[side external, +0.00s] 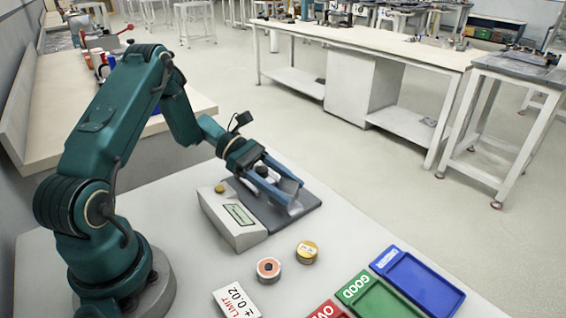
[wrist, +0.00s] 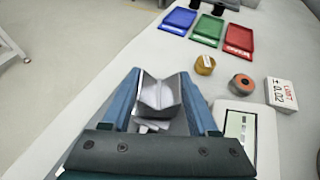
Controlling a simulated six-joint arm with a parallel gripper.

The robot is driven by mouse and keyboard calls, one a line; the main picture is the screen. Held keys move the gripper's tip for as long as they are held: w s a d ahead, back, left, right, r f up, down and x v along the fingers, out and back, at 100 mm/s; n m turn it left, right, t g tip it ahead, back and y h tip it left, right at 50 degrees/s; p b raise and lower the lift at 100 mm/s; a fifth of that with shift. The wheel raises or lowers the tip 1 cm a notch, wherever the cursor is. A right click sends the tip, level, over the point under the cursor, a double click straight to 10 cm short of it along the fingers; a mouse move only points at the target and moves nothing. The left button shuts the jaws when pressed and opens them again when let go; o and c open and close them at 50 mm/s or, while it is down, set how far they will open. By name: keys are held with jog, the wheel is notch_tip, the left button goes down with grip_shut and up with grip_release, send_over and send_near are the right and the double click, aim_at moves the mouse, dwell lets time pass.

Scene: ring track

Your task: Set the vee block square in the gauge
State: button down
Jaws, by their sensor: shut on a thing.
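The vee block (wrist: 158,97) is a grey metal block with a V-shaped groove. It sits between the two blue fingers of my gripper (wrist: 163,82) in the wrist view. My gripper (side external: 272,186) is shut on it over the dark plate of the gauge in the side view, where the block (side external: 290,186) is partly hidden by the fingers. The gauge (side external: 232,217) has a light housing with a small display and a dark flat plate (side external: 306,200) beside it. The gauge housing also shows at the right in the wrist view (wrist: 266,139). I cannot tell whether the block touches the plate.
In front of the gauge stand an orange-topped round piece (side external: 268,270) and a yellow-topped one (side external: 307,252). A white limit card (side external: 237,300) lies nearby. Red (side external: 328,310), green (side external: 376,300) and blue (side external: 417,282) trays line the bench's front right.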

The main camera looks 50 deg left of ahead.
jog(key=shift+f, duration=0.5)
jog(key=shift+c, duration=0.4)
grip_release()
jog(key=shift+a, duration=0.1)
jog(key=shift+v, duration=2.45)
